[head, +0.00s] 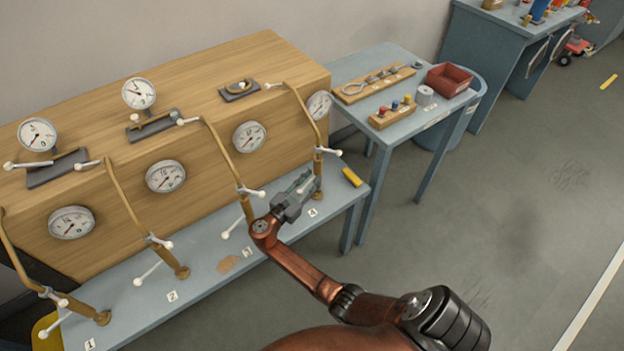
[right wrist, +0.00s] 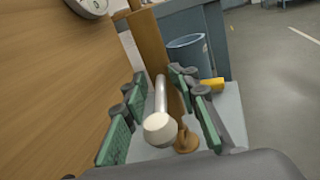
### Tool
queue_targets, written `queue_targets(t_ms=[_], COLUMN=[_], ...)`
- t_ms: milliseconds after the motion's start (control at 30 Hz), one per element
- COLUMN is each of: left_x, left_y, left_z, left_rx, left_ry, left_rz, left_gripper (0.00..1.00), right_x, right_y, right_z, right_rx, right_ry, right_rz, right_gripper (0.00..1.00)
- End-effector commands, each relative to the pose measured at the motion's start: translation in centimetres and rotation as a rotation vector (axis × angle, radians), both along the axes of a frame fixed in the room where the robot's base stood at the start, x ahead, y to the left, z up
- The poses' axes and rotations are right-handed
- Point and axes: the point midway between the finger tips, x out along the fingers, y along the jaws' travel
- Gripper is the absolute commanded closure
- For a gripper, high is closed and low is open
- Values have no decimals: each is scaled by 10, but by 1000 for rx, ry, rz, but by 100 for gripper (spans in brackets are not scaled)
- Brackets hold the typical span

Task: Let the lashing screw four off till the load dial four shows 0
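Load dial four (head: 319,105) is the rightmost round dial on the wooden front; its needle is too small to read. Lashing screw four (head: 319,166) stands below it as a brass-coloured post with white-knobbed bars, by the label 4 (head: 312,212). My right gripper (head: 303,184) is at the lower part of this post. In the right wrist view, my right gripper (right wrist: 158,92) is open, its green-padded fingers on either side of a metal bar with a white knob (right wrist: 160,129). I cannot tell whether the pads touch the bar. My left gripper is out of view.
Similar posts with bars and dials stand to the left, the nearest being post three (head: 243,205). A yellow object (head: 352,177) lies at the bench's right end. A side table (head: 398,115) holds a red bin (head: 448,80) and tools. The floor at right is clear.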

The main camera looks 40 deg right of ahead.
Motion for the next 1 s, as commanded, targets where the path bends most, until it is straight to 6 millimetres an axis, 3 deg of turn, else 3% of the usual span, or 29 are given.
queue_targets(t_ms=[167,600,800,1000], left_x=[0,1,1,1], left_y=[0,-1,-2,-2], left_z=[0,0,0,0], left_rx=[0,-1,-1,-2], left_ry=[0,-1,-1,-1], left_rz=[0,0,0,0], left_gripper=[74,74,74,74], right_x=[-4,-25,-29,-30], right_y=[18,99,114,115], right_z=[-2,0,1,1], right_rx=[3,1,-2,-2], right_ry=[2,-1,-1,-1], right_rz=[2,0,-1,-1], right_gripper=[74,74,74,74])
